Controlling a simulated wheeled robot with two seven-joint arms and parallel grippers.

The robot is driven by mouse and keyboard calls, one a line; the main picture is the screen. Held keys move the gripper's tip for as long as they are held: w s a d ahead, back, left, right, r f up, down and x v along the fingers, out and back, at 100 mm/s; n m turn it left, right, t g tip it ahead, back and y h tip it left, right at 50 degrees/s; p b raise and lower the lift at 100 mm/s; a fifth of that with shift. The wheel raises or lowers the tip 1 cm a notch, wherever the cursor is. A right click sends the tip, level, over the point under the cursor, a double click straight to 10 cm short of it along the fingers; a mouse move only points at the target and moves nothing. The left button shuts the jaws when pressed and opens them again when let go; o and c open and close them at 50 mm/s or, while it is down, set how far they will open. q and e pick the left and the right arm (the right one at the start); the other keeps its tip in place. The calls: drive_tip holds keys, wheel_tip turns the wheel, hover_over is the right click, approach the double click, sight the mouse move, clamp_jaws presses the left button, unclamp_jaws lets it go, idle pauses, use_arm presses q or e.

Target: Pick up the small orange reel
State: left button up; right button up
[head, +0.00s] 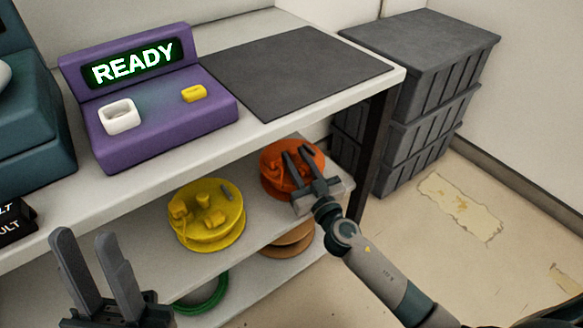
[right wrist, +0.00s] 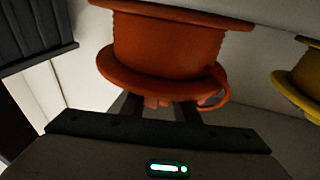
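The orange reel (head: 281,161) lies on the shelf under the tabletop, at its right end. In the right wrist view the orange reel (right wrist: 170,50) fills the upper middle, with a loop of orange cable at its side. My right gripper (head: 296,161) is at the reel, its two fingers spread apart over the near side of it. In the right wrist view my right gripper (right wrist: 160,105) has its fingers apart, their tips hidden behind the reel's flange. I cannot tell whether they touch it. My left gripper (head: 85,255) is open and empty at the lower left.
A larger yellow reel (head: 207,212) sits left of the orange one; it also shows in the right wrist view (right wrist: 300,80). Below are a brown reel (head: 292,240) and a green coil (head: 205,296). A purple console (head: 165,133) reading READY and a dark mat (head: 290,70) are above. Grey crates (head: 425,50) stand right.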

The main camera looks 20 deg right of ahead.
idle(0.4)
clamp_jaws()
drive_tip(key=shift+r, duration=0.1)
idle(1.2)
